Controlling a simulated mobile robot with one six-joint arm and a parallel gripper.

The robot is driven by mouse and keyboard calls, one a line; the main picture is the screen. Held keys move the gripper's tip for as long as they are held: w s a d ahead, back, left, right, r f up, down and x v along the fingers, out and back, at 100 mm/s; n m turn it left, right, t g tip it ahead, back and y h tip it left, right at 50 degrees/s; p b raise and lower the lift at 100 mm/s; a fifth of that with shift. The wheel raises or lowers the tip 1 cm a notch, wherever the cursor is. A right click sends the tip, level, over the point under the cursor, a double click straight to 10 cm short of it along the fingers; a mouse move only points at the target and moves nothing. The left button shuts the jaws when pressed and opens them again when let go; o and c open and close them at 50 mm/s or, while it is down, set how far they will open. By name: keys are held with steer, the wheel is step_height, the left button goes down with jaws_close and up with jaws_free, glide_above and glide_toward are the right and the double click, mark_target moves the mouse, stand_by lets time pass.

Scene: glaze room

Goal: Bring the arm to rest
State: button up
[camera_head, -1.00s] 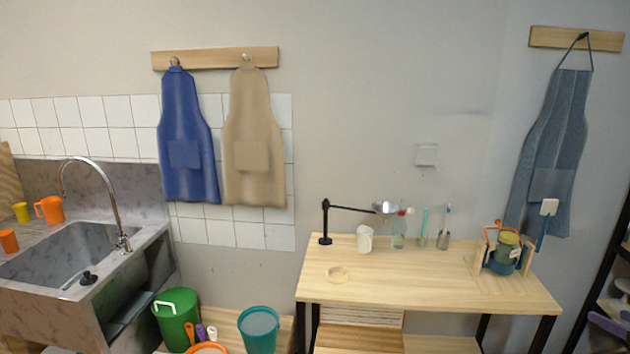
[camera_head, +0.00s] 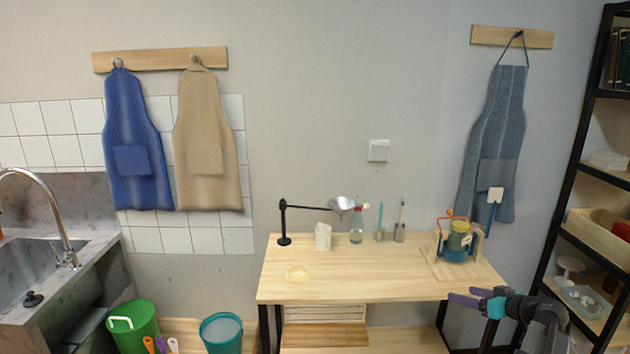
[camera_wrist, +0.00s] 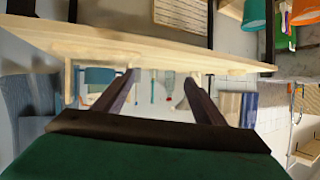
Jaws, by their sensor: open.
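My gripper (camera_head: 470,296) shows at the lower right of the head view, with dark purple fingers and a teal part behind them. It points left and is in front of the right front corner of the wooden table (camera_head: 360,287). In the wrist view my gripper's two fingers (camera_wrist: 160,78) stand apart with nothing between them. That view is upside down, with the table (camera_wrist: 150,48) across its upper part. Part of my arm (camera_head: 540,308) reaches in from the lower right; the rest is out of view.
The table bears a black lamp (camera_head: 283,225), a white mug (camera_head: 322,237), a clear bottle (camera_head: 356,232) and a blue-green jar in a wooden stand (camera_head: 457,243). A black-framed shelf (camera_head: 572,170) stands at right. Green (camera_head: 133,325) and teal (camera_head: 221,335) buckets and a sink (camera_head: 30,265) are at left.

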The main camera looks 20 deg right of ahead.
steer(key=w+a+f+n+g+y, duration=0.1)
steer(key=w+a+f, duration=0.2)
steer(key=a+f, duration=0.3)
steer(key=w+a+f+n+g+y, duration=0.1)
steer(key=w+a+f+y, duration=0.2)
steer(key=a, duration=0.5)
steer(key=w+a+f+n+g, duration=0.1)
steer(key=w+a+f, duration=0.2)
steer(key=a+f, duration=0.35)
steer(key=s+a+f+n+g+y, duration=0.15)
steer(key=a+f, duration=0.25)
steer(key=a, duration=0.4)
steer(key=s+a+f+g, duration=0.1)
steer(key=a+f+g, duration=0.1)
steer(key=a+f, duration=0.4)
steer(key=s+a+f+g+y, duration=0.1)
steer(key=a+f+g, duration=0.15)
steer(key=a, duration=0.65)
steer(key=s+a+f+n+g+h, duration=0.15)
steer(key=s+a+f+g, duration=0.45)
steer(key=s+a+f, duration=1.05)
steer(key=s+d+m+g+h, duration=0.2)
steer(key=s+d+m+h, duration=0.1)
steer(key=s, duration=0.4)
steer(key=s+d+f+m+g+h, duration=0.1)
steer(key=s+d+m+h, duration=0.1)
steer(key=s, duration=0.6)
steer(key=shift+d+f+m+g+h+b, duration=0.3)
steer(key=shift+d+m+g+h+b, duration=0.25)
steer(key=shift+d, duration=0.55)
